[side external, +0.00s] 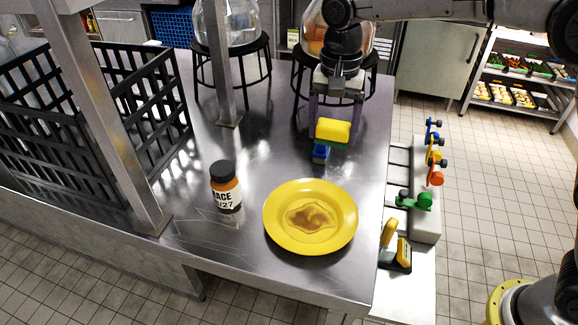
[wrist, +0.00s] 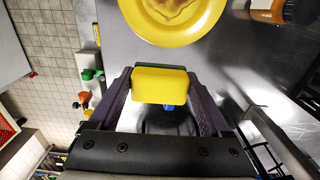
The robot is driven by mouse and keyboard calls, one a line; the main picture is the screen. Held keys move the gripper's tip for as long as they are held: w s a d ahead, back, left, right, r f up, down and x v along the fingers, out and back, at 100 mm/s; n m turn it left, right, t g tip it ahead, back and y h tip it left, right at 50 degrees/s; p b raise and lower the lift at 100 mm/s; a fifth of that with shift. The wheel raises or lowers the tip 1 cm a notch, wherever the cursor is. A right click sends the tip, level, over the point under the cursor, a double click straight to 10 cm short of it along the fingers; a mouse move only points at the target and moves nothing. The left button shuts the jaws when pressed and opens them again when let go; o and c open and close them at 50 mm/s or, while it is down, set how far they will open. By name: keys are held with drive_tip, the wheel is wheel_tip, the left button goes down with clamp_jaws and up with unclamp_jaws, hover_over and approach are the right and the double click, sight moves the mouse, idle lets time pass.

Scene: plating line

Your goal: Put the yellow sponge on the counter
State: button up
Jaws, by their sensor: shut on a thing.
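The yellow sponge (side external: 333,130) has a green underside and sits between the purple fingers of my gripper (side external: 334,125), which is shut on it. It appears to be held above the steel counter (side external: 255,150), behind the yellow plate. In the wrist view the sponge (wrist: 160,82) spans the space between the fingertips of my gripper (wrist: 161,88). A small blue thing (side external: 321,151) shows just below the sponge; I cannot tell whether it touches the sponge.
A yellow plate (side external: 340,236) with a brown stain lies near the counter's front. A labelled bottle with a black cap (side external: 226,190) stands left of it. A black crate (side external: 147,110) is at left. Glass vessels on black stands (side external: 233,48) are behind. Coloured taps (side external: 434,160) line the right side.

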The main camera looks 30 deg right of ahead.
drive_tip(key=w+a+f, duration=0.3)
drive_tip(key=w+f, duration=0.1)
drive_tip(key=w, duration=0.3)
hover_over(285, 162)
drive_tip(key=f, duration=0.4)
drive_tip(key=shift+s+d+f, duration=0.15)
drive_tip(key=shift+s+d, duration=0.1)
drive_tip(key=shift+s, duration=0.05)
drive_tip(key=shift+w+a+f, duration=0.15)
drive_tip(key=shift+w+f, duration=0.25)
drive_tip(key=shift+f, duration=1.6)
drive_tip(key=shift+f, duration=0.1)
drive_tip(key=o, duration=1.3)
